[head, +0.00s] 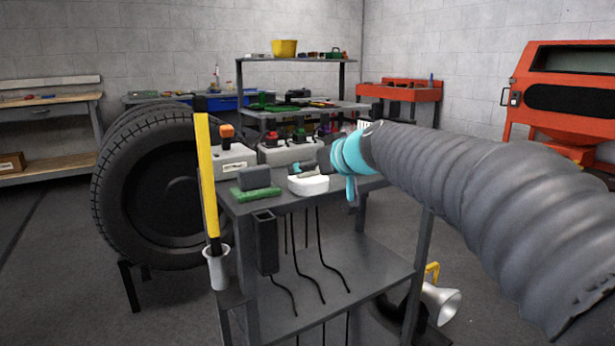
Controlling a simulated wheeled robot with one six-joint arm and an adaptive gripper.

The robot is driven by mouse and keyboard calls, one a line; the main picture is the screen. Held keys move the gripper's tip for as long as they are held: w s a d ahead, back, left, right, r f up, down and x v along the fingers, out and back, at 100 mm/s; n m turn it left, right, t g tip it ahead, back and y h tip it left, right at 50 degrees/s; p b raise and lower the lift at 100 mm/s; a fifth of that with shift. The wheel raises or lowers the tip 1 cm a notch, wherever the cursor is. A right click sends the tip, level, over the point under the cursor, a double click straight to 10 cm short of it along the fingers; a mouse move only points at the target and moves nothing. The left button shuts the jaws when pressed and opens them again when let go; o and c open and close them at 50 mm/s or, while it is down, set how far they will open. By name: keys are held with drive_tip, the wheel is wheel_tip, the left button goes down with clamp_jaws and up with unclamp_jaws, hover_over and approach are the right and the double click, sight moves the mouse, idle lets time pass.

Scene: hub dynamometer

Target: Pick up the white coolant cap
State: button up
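A low white rounded piece (308,185) lies near the front edge of the grey cart top (240,207). It may be the white coolant cap, but I cannot be sure at this size. My arm comes in from the right in a dark ribbed sleeve and ends in a cyan wrist over the cart. My gripper (323,160) seems to be the small dark part left of the wrist, just behind and above the white piece. Its fingers are too small and overlapped to tell whether they are open or touch anything.
A dark grey block on a green base (256,187) sits left of the white piece. White boxes (232,158) with coloured caps stand behind. A yellow upright bar (207,175) and large tyres (150,185) are at the left. A shelf (300,106) stands farther back.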

drive_tip(key=shift+x, duration=1.15)
drive_tip(key=c, duration=1.3)
drive_tip(key=shift+o, duration=0.2)
drive_tip(key=shift+r, duration=0.1)
